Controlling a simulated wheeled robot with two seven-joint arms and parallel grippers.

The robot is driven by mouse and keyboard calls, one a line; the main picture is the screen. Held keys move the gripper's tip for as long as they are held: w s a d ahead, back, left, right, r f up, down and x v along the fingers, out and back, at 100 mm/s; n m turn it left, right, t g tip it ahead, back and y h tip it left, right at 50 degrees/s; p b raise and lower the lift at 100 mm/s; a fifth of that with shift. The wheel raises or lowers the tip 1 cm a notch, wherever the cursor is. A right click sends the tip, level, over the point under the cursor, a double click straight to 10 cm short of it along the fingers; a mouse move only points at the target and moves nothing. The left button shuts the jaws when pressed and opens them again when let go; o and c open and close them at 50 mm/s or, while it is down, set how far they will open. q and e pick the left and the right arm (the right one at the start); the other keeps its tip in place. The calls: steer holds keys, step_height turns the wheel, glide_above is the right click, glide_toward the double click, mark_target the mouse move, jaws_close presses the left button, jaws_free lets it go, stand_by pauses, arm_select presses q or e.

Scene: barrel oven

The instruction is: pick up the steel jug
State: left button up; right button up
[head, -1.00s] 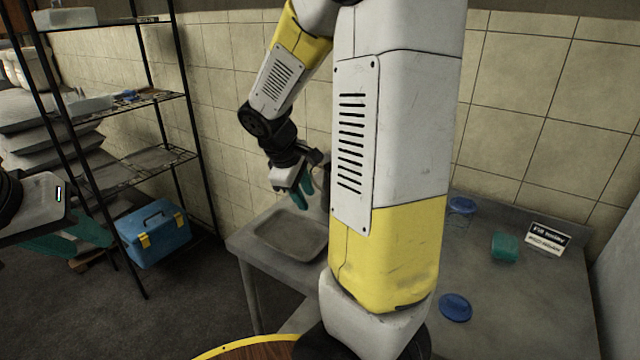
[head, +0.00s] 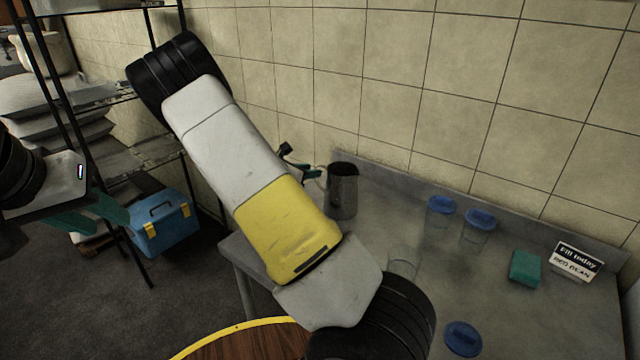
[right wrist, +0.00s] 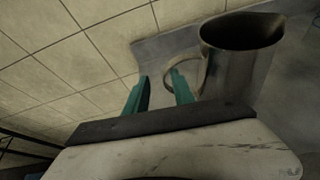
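The steel jug (head: 342,191) stands upright on the metal counter (head: 400,240) near the wall, its handle toward the left. My right gripper (head: 306,173) is beside the handle, partly hidden behind my own arm in the head view. In the right wrist view, the jug (right wrist: 237,65) is at the upper right and its handle (right wrist: 208,66) loops leftward. My right gripper (right wrist: 160,92) is open there; its right finger overlaps the handle, and I cannot tell if they touch. My left gripper (head: 92,215) is at the left, empty, its teal fingers apart.
Two blue-lidded glass jars (head: 440,212) (head: 480,225), a green block (head: 524,268), a sign (head: 576,262), a clear glass (head: 402,268) and a blue lid (head: 463,338) are on the counter. A wire shelf (head: 150,150) and blue toolbox (head: 162,225) stand left.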

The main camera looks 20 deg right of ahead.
steer(key=x, duration=0.4)
steer(key=shift+s+d+f, duration=0.2)
steer(key=shift+d+f, duration=0.05)
steer(key=shift+f, duration=0.05)
steer(key=shift+w+d+f, duration=0.15)
steer(key=shift+w+d, duration=0.1)
steer(key=shift+d, duration=0.1)
steer(key=shift+c, duration=0.4)
jaws_close()
stand_by(0.4)
